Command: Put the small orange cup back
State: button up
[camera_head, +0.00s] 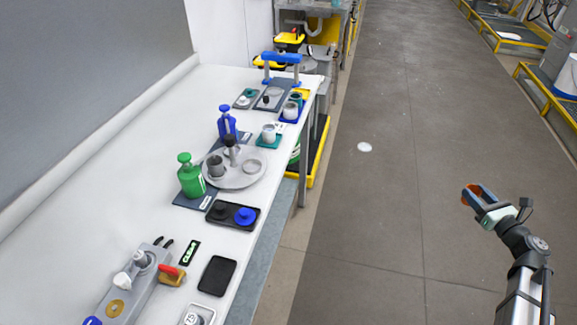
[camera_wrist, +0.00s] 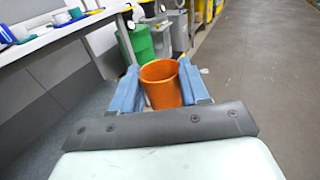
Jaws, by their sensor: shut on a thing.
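The small orange cup (camera_wrist: 160,84) is between the two blue fingers of my gripper (camera_wrist: 162,90) in the wrist view, with its open rim visible. My gripper is shut on it. In the head view my gripper (camera_head: 475,197) is out over the floor at the right, well away from the table. The orange cup (camera_head: 469,193) shows there only as a small orange patch at the fingers, partly hidden by them.
A long white table (camera_head: 130,160) runs along the left. It carries a green bottle (camera_head: 191,178), a blue bottle (camera_head: 226,124), a round grey tray (camera_head: 240,178), a black tray (camera_head: 232,222) and a blue-handled stand (camera_head: 281,60). Open floor (camera_head: 390,150) lies between table and gripper.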

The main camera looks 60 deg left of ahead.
jog(key=s+d+f+m+t+h, duration=0.1)
jog(key=s+d+t, duration=0.15)
jog(key=d, duration=1.35)
jog(key=s+d+f+m+t, duration=0.1)
jog(key=s+d+m+t, duration=0.15)
jog(key=d, duration=1.45)
jog(key=s+a+r+n+g+y, duration=0.1)
jog(key=s+a+r+n+g, duration=0.25)
jog(key=a, duration=0.85)
jog(key=s+a+r+n+g, duration=0.1)
jog(key=s+a+n+g, duration=0.1)
jog(key=s+a+g, duration=0.65)
jog(key=s+a+r+n+y, duration=0.1)
jog(key=s+a+r+n, duration=0.2)
jog(key=a, duration=1.1)
jog(key=s+a+r+n+g+h, duration=0.1)
jog(key=s+a+r+n+g, duration=0.2)
jog(key=s+a, duration=0.85)
jog(key=s+a+r+g+h, duration=0.15)
jog(key=s+a+r, duration=0.35)
jog(key=s+a, duration=0.65)
jog(key=s+a+r+n+g+h, duration=0.1)
jog(key=s+a+r+n+g, duration=0.15)
jog(key=s+a, duration=0.9)
jog(key=w+a+m+t+y, duration=0.2)
jog(key=w+m, duration=0.1)
jog(key=shift+t, duration=0.3)
jog(key=shift+a+f, duration=0.2)
jog(key=shift+f, duration=4.1)
